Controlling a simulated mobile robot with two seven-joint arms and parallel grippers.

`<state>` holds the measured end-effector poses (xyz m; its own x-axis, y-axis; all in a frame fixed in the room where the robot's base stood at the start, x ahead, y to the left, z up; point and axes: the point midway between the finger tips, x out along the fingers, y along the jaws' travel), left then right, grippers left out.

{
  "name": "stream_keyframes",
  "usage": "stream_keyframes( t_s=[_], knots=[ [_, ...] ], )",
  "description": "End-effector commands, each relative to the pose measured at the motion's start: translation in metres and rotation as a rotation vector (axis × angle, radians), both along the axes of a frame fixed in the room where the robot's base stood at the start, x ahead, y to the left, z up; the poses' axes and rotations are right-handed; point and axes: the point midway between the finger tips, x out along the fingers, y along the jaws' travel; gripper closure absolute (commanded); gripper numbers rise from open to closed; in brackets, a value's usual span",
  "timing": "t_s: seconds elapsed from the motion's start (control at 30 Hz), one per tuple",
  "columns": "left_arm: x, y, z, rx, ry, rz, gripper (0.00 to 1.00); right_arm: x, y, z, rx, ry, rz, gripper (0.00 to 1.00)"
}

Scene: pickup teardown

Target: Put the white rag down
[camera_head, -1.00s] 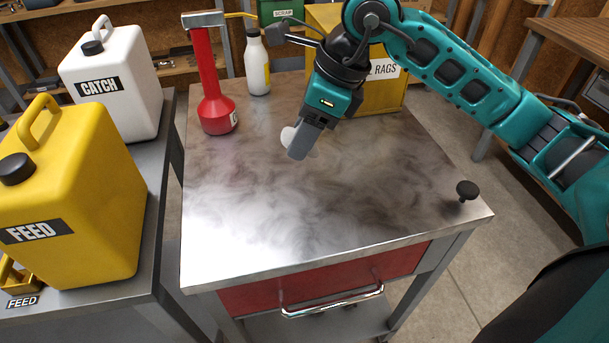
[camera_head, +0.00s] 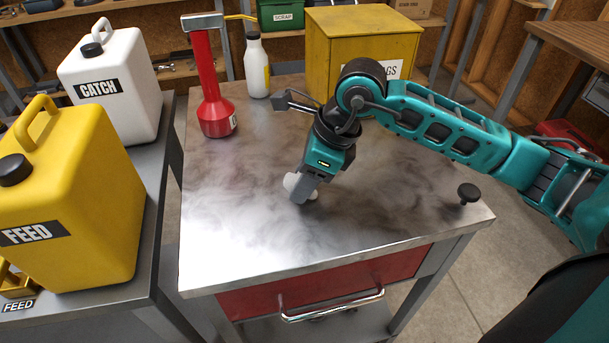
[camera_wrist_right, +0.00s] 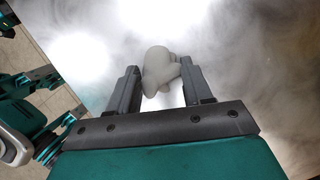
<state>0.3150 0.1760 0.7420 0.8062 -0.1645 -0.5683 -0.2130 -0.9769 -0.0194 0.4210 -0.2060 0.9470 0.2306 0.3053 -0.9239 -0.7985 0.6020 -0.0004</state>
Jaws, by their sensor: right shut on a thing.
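The white rag (camera_head: 291,182) is a small crumpled lump, mostly hidden behind my right gripper (camera_head: 302,196) in the head view. In the right wrist view the rag (camera_wrist_right: 160,70) sits between the two fingers of my right gripper (camera_wrist_right: 160,85), which is shut on it. The gripper points down at the middle of the smudged metal cart top (camera_head: 240,215). The rag is at or just above the surface; I cannot tell if it touches. My left gripper is not in view.
A red oil can (camera_head: 214,95), a white bottle (camera_head: 257,70) and a yellow rags box (camera_head: 345,45) stand at the cart's back. A black knob (camera_head: 468,193) is at the right corner. Yellow FEED (camera_head: 85,200) and white CATCH (camera_head: 125,90) jugs stand left. The cart's front area is clear.

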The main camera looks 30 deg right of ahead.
Motion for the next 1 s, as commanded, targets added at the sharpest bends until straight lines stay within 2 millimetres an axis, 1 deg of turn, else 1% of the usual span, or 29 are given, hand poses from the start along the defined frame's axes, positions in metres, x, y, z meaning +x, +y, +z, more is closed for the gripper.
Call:
stream_keyframes(
  t_s=[0.07, 0.1, 0.33, 0.57, 0.67, 0.7, 0.77, 0.87, 1.0],
  knots=[
    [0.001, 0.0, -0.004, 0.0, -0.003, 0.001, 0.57, 0.0, 0.0, -0.004, 0.0, 0.0, 0.0, 0.75],
    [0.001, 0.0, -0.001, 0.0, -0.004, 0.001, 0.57, 0.0, 0.0, -0.002, 0.0, 0.0, 0.0, 0.46],
    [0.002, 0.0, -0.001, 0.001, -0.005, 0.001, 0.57, 0.0, 0.0, -0.002, -0.001, 0.001, 0.0, 0.25],
    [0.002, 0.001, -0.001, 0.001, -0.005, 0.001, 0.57, 0.0, 0.0, -0.001, 0.0, 0.0, 0.0, 0.25],
    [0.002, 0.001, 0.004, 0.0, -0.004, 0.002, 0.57, 0.0, 0.0, 0.003, 0.0, 0.0, 0.0, 0.25],
    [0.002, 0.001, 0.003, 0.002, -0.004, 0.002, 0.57, -0.001, -0.002, 0.006, -0.001, -0.001, -0.001, 0.25],
    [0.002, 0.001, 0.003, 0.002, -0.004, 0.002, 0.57, -0.002, -0.005, 0.015, -0.001, -0.005, -0.001, 0.25],
    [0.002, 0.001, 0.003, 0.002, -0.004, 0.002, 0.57, -0.007, -0.011, 0.034, -0.004, -0.005, -0.001, 0.25],
    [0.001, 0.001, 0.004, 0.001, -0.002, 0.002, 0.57, -0.014, -0.021, 0.063, -0.004, -0.006, -0.001, 0.25]
  ],
)
